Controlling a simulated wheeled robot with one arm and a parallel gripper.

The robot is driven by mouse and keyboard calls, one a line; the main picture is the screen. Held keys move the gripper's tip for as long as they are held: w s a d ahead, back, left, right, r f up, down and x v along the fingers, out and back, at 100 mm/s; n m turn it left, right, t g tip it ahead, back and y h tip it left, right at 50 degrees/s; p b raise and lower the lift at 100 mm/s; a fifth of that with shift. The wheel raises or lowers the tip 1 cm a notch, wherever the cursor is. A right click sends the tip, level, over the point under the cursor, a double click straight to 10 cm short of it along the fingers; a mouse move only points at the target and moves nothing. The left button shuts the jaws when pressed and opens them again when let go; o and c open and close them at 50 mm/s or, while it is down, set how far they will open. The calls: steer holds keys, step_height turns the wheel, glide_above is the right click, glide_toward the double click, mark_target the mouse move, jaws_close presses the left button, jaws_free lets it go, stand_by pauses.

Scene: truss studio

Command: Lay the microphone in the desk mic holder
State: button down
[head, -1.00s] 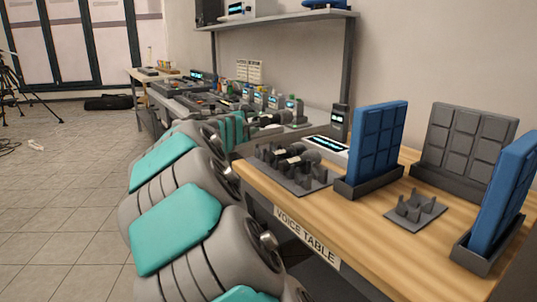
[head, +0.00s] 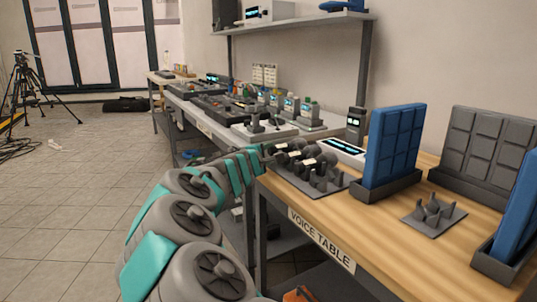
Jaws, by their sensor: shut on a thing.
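My gripper (head: 267,152) is at the far left end of the wooden voice table, small and partly hidden among dark shapes. It is shut on a microphone (head: 284,157) at the grey multi-slot rack; whether the microphone is clear of the rack cannot be told. More microphones with dark round heads (head: 328,160) lie in this rack. The desk mic holder (head: 433,213), a small grey plate with upright prongs, stands empty on the table to the right, between the blue panels.
The rack base (head: 307,182) sits at the table's left end. A white device (head: 342,150) lies behind the rack. Bare wood surrounds the holder.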

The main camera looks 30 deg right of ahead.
steer(key=shift+f, duration=0.15)
steer(key=c, duration=0.5)
jaws_free()
steer(key=shift+b+v, duration=0.4)
steer(key=shift+v, duration=3.5)
steer(key=shift+s, duration=0.2)
